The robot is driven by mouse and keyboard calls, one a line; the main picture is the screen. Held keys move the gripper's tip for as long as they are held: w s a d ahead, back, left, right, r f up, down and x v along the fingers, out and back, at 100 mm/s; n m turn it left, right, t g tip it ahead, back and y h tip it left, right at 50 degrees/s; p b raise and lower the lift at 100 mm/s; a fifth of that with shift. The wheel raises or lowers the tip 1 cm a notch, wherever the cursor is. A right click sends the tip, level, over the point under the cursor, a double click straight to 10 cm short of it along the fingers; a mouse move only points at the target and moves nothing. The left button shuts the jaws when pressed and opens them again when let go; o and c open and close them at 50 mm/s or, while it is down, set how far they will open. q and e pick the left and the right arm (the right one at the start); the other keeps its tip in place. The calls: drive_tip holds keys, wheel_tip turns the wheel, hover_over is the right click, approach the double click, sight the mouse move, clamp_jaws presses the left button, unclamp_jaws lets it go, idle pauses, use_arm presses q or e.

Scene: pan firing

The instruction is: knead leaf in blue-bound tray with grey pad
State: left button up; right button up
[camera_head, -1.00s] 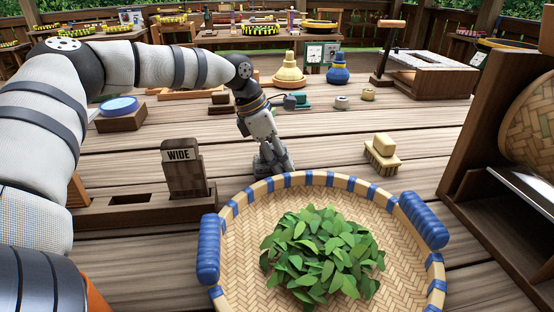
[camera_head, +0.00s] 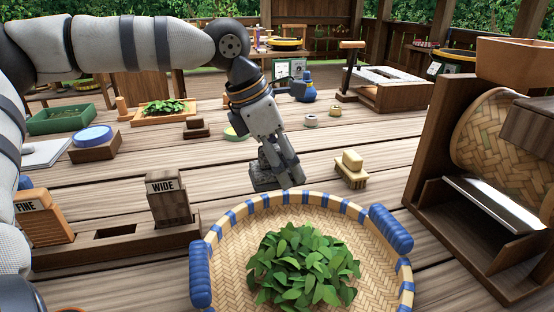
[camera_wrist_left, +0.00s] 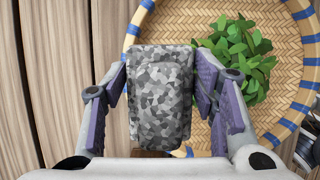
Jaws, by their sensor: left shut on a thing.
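A grey speckled pad (camera_wrist_left: 160,95) fills the space between the fingers of my left gripper (camera_wrist_left: 161,82) in the left wrist view. In the head view the pad (camera_head: 262,174) shows partly behind the fingers of the left gripper (camera_head: 278,172), just beyond the tray's far rim. The gripper is shut on the pad; whether the pad touches the table is hard to tell. The round woven tray (camera_head: 232,262) has blue binding and two blue handles. A heap of green leaf (camera_head: 303,268) lies in its middle, apart from the pad. My right gripper is not in view.
A brush (camera_head: 351,170) lies beyond the tray. A wooden rack with blocks marked WIDE (camera_head: 168,202) and FINE (camera_head: 45,217) stands left. A wooden frame with a woven drum (camera_head: 493,140) stands close on the right. Small pots and trays stand farther back.

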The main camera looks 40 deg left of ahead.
use_arm(q)
drive_tip(key=o, duration=0.9)
drive_tip(key=shift+c, duration=0.2)
clamp_jaws()
drive_tip(key=d+f+m+g+h, duration=0.1)
drive_tip(key=d+f+m+g, duration=0.1)
drive_tip(key=d+m, duration=0.7)
drive_tip(key=shift+d+f+g+h, duration=0.15)
drive_tip(key=shift+d+g+h, duration=0.25)
drive_tip(key=shift+d+g, duration=0.1)
